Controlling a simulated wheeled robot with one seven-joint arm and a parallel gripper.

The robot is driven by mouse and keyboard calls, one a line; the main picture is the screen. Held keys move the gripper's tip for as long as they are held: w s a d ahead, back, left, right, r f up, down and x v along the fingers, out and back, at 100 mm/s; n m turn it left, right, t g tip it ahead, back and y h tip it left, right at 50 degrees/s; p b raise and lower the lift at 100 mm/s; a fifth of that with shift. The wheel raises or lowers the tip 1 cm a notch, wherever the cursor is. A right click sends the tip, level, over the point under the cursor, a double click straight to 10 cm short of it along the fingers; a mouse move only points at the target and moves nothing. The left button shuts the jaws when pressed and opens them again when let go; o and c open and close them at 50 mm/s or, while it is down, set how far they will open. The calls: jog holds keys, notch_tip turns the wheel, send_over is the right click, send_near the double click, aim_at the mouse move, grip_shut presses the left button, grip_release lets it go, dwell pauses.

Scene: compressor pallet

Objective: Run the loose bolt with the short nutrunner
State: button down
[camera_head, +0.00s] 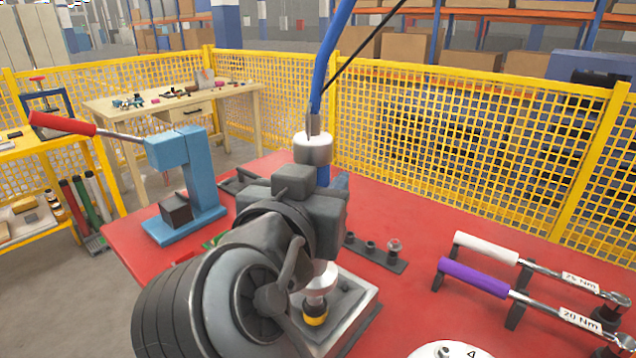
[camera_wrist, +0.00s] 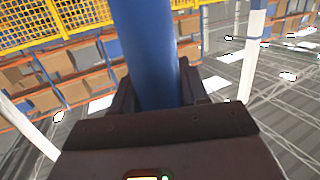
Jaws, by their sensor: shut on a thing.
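The nutrunner (camera_head: 313,149) stands roughly upright in the head view, with a white cap and a blue body. A blue hose runs up from it. My gripper (camera_head: 326,190) is shut around the blue body; the wrist view shows the blue cylinder (camera_wrist: 147,55) between both jaws (camera_wrist: 155,88). Below my wrist, a silver end with a yellow band (camera_head: 315,309) shows low over or on a grey block (camera_head: 352,308) on the red table. My arm hides much of the tool's middle. I cannot make out the loose bolt or tell whether the tip touches anything.
A blue press (camera_head: 190,185) with a red handle stands left on the red table (camera_head: 420,302). A dark strip with sockets (camera_head: 375,252) lies behind the block. White-handled (camera_head: 487,247) and purple-handled (camera_head: 473,277) torque wrenches rest at right. Yellow mesh fencing (camera_head: 450,150) stands behind.

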aim_at(318, 151)
jog(key=shift+f, duration=0.45)
dwell(1.2)
jog(key=shift+r+p, duration=1.65)
jog(key=shift+r, duration=1.05)
jog(key=shift+f, duration=0.1)
